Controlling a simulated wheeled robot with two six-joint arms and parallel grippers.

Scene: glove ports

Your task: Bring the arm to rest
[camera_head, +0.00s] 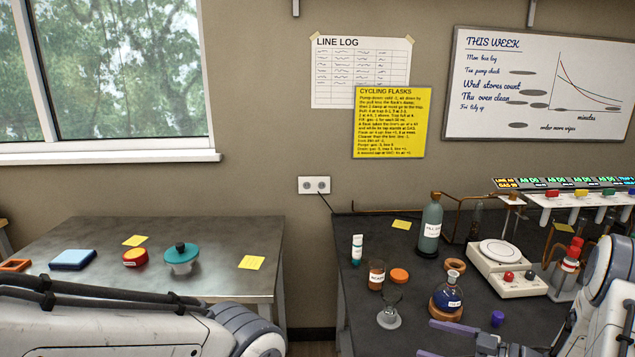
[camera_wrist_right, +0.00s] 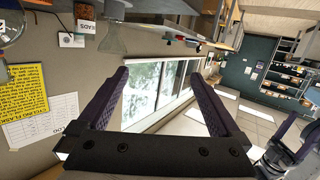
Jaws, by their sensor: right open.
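My right gripper (camera_head: 427,339) is at the bottom of the head view, low in front of the right bench, with its purple fingers pointing left. Its fingers are apart in the right wrist view (camera_wrist_right: 160,75), with nothing between them. My right arm (camera_head: 600,300) comes in from the right edge.
The dark right bench (camera_head: 355,300) holds a blue flask (camera_head: 447,298), a grey-green bottle (camera_head: 431,228), a hotplate (camera_head: 498,262), a brown jar (camera_head: 376,275) and a glass piece on a grey foot (camera_head: 389,318). The left metal table (camera_head: 210,240) has a teal-lidded bowl (camera_head: 181,260).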

